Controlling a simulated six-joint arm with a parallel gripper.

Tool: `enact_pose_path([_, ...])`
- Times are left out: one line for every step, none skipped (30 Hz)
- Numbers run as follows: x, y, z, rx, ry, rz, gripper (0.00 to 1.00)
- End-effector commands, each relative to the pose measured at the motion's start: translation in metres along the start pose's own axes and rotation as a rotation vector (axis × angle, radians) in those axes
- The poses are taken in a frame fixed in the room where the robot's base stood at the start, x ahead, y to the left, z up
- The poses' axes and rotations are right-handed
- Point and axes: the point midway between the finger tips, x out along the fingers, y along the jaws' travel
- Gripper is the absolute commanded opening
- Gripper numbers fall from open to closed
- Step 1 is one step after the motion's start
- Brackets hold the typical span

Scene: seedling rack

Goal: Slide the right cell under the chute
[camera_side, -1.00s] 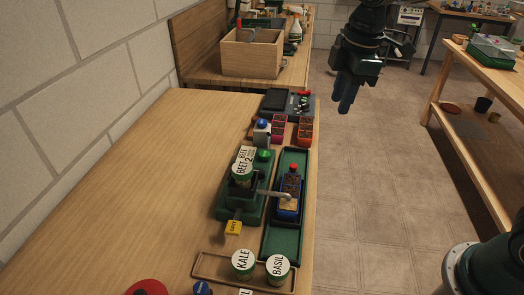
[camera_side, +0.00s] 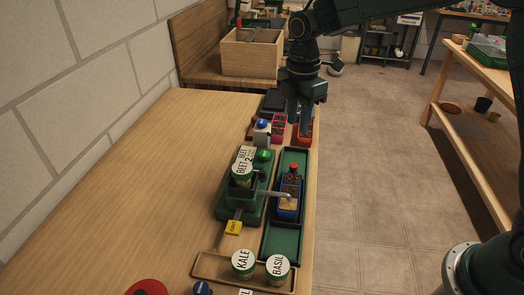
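A blue cell carrier (camera_side: 288,213) with dark and brown cells and a red knob (camera_side: 294,168) sits in a long green track (camera_side: 287,243). A grey chute (camera_side: 276,194) reaches right from the green seed dispenser (camera_side: 226,206), and its end is over the carrier. I cannot tell exactly which cell lies under the chute tip. My gripper (camera_side: 298,127) points down beyond the track's far end, in front of the red and orange pots. It is apart from the carrier, and its finger opening is too small to judge.
A BEET can (camera_side: 241,174) stands on the dispenser, with a green button (camera_side: 264,155) behind it. A near tray (camera_side: 215,271) holds KALE (camera_side: 243,263) and BASIL (camera_side: 277,268) cans. A red pot (camera_side: 278,127) and an orange pot (camera_side: 306,138) are near my gripper. The bench's left side is clear.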

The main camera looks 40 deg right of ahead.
Motion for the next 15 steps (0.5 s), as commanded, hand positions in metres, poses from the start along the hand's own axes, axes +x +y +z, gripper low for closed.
enact_pose_path([0.003, 0.000, 0.000, 0.001, 0.000, -0.002, 0.29])
enact_pose_path([0.005, 0.000, 0.000, 0.001, 0.000, -0.001, 0.29])
enact_pose_path([0.008, 0.000, 0.000, 0.001, 0.000, -0.001, 0.29])
enact_pose_path([0.010, 0.000, 0.000, 0.001, 0.000, -0.001, 0.29])
enact_pose_path([0.013, 0.000, 0.000, 0.001, 0.000, -0.002, 0.29])
enact_pose_path([0.017, -0.001, 0.000, 0.001, 0.000, -0.002, 0.29])
enact_pose_path([0.020, -0.001, 0.000, 0.001, 0.000, -0.002, 0.29])
enact_pose_path([0.024, -0.001, 0.000, 0.001, 0.000, -0.003, 0.29])
enact_pose_path([0.029, -0.001, 0.000, 0.001, 0.000, -0.003, 0.29])
enact_pose_path([0.034, -0.001, 0.000, 0.001, 0.000, -0.003, 0.29])
enact_pose_path([0.038, -0.001, 0.000, 0.001, 0.000, -0.004, 0.29])
enact_pose_path([0.044, -0.001, 0.000, 0.002, 0.000, -0.003, 0.29])
enact_pose_path([0.048, -0.001, 0.000, 0.002, 0.000, -0.004, 0.29])
enact_pose_path([0.053, -0.001, 0.000, 0.002, 0.000, -0.004, 0.29])
enact_pose_path([0.059, -0.001, 0.000, 0.002, 0.000, -0.004, 0.29])
